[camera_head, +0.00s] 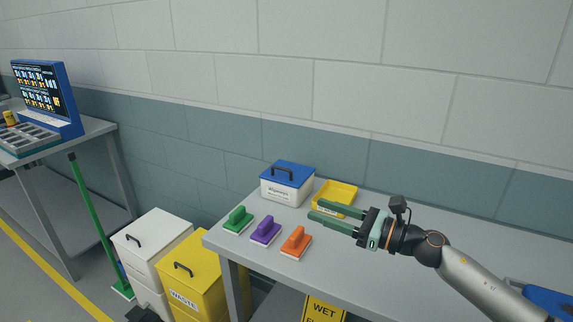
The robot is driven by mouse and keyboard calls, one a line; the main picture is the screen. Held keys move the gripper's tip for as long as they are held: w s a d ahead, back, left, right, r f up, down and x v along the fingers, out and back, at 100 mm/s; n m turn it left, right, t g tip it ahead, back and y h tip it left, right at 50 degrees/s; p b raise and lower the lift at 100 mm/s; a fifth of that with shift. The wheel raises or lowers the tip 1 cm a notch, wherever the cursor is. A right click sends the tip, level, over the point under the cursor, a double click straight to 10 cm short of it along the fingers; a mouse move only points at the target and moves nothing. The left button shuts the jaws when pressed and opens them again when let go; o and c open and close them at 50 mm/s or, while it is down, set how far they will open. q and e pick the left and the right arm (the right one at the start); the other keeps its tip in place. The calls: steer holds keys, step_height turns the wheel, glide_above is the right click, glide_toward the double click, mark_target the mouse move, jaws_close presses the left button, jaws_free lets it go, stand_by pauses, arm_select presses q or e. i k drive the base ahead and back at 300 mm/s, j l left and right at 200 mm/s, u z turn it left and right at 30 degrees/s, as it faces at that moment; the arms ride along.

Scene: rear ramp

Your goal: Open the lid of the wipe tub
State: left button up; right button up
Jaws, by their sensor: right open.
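The wipe tub (286,192) is a white box with a label on its front, standing at the back of the grey table near the wall. Its blue lid (287,168) with a dark handle on top is shut. My right gripper (318,210) comes in from the right with green fingers pointing left. It is open and empty, in front of the yellow tray and to the right of the tub, apart from the tub. My left gripper does not show.
A yellow tray (342,190) stands right of the tub, partly behind my gripper. Green (238,221), purple (265,234) and orange (296,243) brushes lie along the front left of the table (400,277). White (150,240) and yellow (190,270) bins stand left of it.

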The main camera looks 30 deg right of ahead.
mark_target(290, 174)
steer(key=i+l, duration=0.75)
steer(key=l, duration=0.1)
